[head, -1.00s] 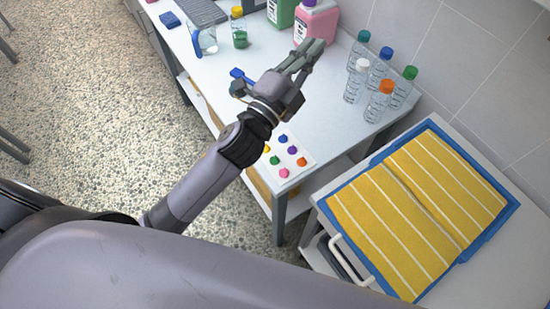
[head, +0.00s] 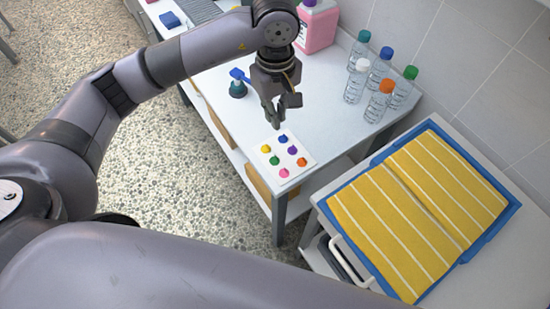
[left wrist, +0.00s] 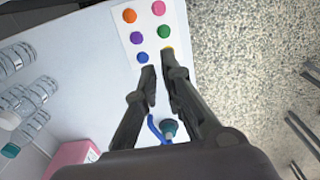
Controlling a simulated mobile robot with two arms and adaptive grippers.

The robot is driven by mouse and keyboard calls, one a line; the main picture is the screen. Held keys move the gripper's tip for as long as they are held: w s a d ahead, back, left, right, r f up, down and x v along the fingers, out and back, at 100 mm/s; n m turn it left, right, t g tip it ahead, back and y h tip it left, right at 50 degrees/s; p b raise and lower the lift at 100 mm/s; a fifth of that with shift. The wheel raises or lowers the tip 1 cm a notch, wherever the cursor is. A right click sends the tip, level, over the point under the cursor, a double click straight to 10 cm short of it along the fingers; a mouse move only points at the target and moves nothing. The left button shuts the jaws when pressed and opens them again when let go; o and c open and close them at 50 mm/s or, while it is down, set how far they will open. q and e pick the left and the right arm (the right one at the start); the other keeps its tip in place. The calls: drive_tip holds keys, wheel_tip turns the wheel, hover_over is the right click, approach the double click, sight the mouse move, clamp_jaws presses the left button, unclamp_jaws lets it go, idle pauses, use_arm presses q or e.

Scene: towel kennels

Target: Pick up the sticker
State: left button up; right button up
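A white sheet (head: 276,172) with several coloured round stickers lies on the table's near end, including blue (head: 283,139), purple, orange, yellow, green and pink ones. It also shows at the top of the left wrist view (left wrist: 128,38). My left gripper (head: 277,122) points down just beyond the sheet's far edge, near the blue sticker, and appears above the table. In the left wrist view its two fingertips (left wrist: 159,75) have a narrow gap with nothing between them. The tip partly hides the yellow sticker there. My right gripper is not in view.
Several clear bottles with coloured caps (head: 381,85) stand at the right by the wall. A pink jug (head: 319,28) stands at the back. A blue and teal item (head: 238,84) is on the table's left edge. Yellow striped towels (head: 415,205) lie in a blue tray at right.

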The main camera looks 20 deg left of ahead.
use_arm(q)
drive_tip(key=p, duration=0.3)
hover_over(275, 158)
wheel_tip(275, 158, down, 11)
drive_tip(key=shift+s+r, duration=0.1)
drive_tip(key=shift+r, duration=0.05)
drive_tip(key=shift+f, duration=0.65)
wheel_tip(275, 158, down, 4)
drive_tip(key=shift+f+p, duration=0.1)
drive_tip(key=shift+p, duration=0.95)
drive_tip(key=shift+f, duration=0.5)
clamp_jaws()
